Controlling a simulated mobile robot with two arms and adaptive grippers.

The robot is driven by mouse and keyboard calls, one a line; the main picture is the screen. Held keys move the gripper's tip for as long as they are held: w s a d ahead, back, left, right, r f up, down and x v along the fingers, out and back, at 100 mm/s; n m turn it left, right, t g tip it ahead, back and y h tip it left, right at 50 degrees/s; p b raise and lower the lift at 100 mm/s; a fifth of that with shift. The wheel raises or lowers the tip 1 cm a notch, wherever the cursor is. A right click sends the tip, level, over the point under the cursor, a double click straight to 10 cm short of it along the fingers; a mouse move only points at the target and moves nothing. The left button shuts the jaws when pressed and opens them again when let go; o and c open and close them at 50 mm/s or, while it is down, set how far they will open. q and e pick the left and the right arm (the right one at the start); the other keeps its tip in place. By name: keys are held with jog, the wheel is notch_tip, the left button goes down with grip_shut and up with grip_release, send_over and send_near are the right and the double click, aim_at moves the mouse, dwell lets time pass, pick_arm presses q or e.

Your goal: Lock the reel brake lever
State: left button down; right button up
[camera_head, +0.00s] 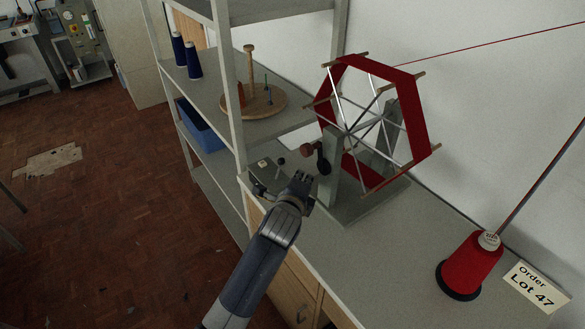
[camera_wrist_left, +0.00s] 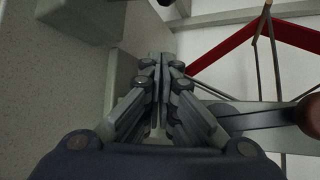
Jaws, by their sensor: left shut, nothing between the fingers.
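The reel (camera_head: 428,110), a spoked wheel wound with red band, stands on a grey base with an upright post (camera_head: 329,175). A dark crank arm with a brown knob (camera_head: 306,149) is on the near side of the post; the knob also shows at the right of the left wrist view (camera_wrist_left: 311,112). A small lever with a dark round knob (camera_head: 281,161) stands by a low grey box, left of the post; I cannot tell if it is locked. My left gripper (camera_head: 303,178) is shut and empty, just right of that lever and below the crank knob. Its fingertips (camera_wrist_left: 160,60) are together. My right gripper is not in view.
The worktop (camera_head: 390,260) is clear at the front, with a red thread cone (camera_head: 468,270) and an order card (camera_head: 535,288) at right. A shelf post (camera_head: 232,100) stands close at left. The shelf holds a wooden spool stand (camera_head: 262,103) and blue cones (camera_head: 193,60).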

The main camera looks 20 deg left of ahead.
pick_arm(q)
jog(key=x, duration=0.3)
jog(key=shift+w+f, duration=0.1)
jog(key=shift+w, duration=0.3)
jog(key=shift+w+a+p, duration=0.2)
jog(key=shift+w+p, duration=0.05)
jog(key=shift+p, duration=0.25)
jog(key=a+p, duration=0.1)
jog(key=s+a+r, duration=0.1)
jog(key=a, duration=0.1)
jog(key=shift+s+a+r+p, duration=0.1)
jog(key=shift+p, duration=0.25)
jog(key=shift+s+a+t+b, duration=0.1)
jog(key=shift+t+b, duration=0.2)
jog(key=shift+b, duration=0.05)
